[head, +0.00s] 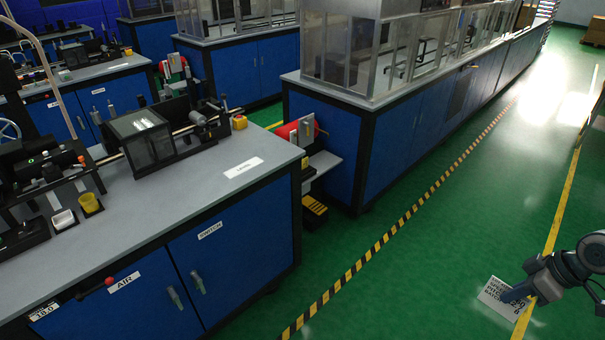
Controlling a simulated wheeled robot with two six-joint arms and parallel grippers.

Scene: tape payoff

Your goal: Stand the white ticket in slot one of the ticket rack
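The white ticket (495,297), printed with dark lettering, is at the lower right of the head view, over the green floor of the aisle. My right gripper (516,293) comes in from the right edge and is shut on the ticket. Its fingers cover part of the ticket's right side, and the ticket is tilted. My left gripper is not in view. I cannot make out a ticket rack or its slots in this view.
The green aisle (440,240) between the bench and the ticket is clear.

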